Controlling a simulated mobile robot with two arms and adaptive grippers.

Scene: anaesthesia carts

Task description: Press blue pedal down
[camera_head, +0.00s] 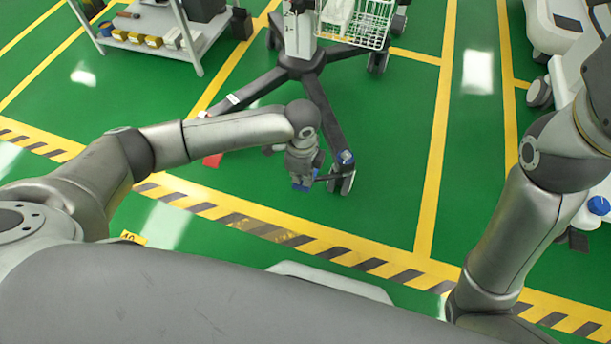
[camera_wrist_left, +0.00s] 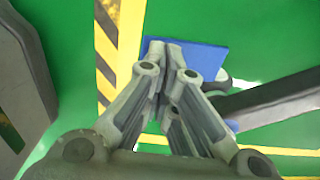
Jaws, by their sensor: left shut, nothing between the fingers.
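The blue pedal (camera_head: 299,187) is a flat blue plate low down by a dark leg of the wheeled stand. My left gripper (camera_head: 302,178) is over it and hides much of it in the head view. In the left wrist view the pedal (camera_wrist_left: 211,60) lies beyond the fingertips, beside the dark leg. The left gripper (camera_wrist_left: 168,58) is shut and empty, its fingertips overlapping the plate. I cannot tell whether they touch it. My right arm shows at the right, but its gripper is out of view.
The wheeled stand (camera_head: 300,62) has spreading dark legs with casters and a white wire basket (camera_head: 357,22). A shelf cart (camera_head: 160,30) stands at upper left. Green floor with yellow lines is clear between them.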

